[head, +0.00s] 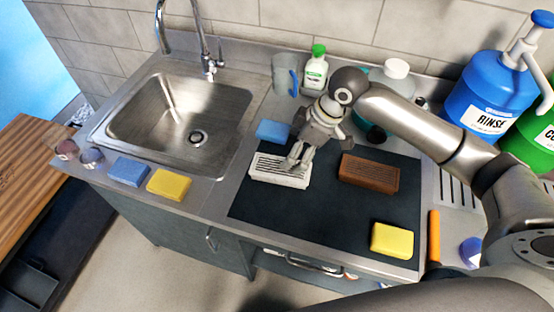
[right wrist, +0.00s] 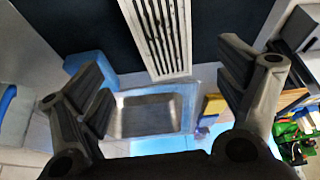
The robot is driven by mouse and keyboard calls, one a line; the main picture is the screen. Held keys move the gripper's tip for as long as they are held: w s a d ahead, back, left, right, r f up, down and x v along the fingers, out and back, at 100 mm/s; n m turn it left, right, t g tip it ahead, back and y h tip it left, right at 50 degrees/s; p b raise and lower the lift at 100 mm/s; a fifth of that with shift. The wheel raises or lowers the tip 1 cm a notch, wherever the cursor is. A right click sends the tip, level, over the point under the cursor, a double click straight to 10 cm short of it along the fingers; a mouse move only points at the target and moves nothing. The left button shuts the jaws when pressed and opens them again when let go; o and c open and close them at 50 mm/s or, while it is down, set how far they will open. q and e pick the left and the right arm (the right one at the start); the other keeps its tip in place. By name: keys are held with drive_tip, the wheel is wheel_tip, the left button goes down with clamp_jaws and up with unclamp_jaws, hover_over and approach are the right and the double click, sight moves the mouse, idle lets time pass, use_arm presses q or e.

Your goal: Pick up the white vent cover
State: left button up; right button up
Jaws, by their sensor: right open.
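The white vent cover (head: 268,170) lies on the dark mat (head: 310,215), near its left edge, with its dark slots facing up. My right gripper (head: 293,166) points down over it and hides part of its right side. In the right wrist view the fingers are spread apart and empty (right wrist: 165,62). The slotted white cover (right wrist: 160,35) shows between and beyond them. Whether the fingers touch it cannot be told. My left gripper is not in view.
A brown slotted block (head: 369,172) and a yellow sponge (head: 392,240) lie on the mat. A blue sponge (head: 272,131) sits just behind the cover. The sink (head: 185,120) is to the left; bottles (head: 315,70) stand behind.

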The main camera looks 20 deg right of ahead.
sight(289, 171)
drive_tip(key=f, duration=0.1)
drive_tip(key=a+f, duration=0.1)
drive_tip(key=f, duration=0.1)
drive_tip(key=shift+s+a+f, duration=0.2)
drive_tip(key=shift+a, duration=0.05)
drive_tip(key=shift+w+a+f+p, duration=0.15)
drive_tip(key=shift+f+p, duration=0.15)
drive_tip(key=shift+p, duration=0.1)
drive_tip(key=x, duration=0.2)
drive_tip(key=p+x, duration=0.1)
drive_tip(key=shift+w+a+f, duration=0.15)
drive_tip(key=shift+w+f, duration=0.1)
drive_tip(key=shift+w, duration=0.05)
drive_tip(key=shift+a+f, duration=0.15)
drive_tip(key=shift+f, duration=0.35)
drive_tip(key=c, duration=1.3)
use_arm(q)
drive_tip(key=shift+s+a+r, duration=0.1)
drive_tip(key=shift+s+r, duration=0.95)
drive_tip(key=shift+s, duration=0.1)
use_arm(e)
drive_tip(key=shift+w, duration=0.1)
drive_tip(key=shift+r, duration=0.15)
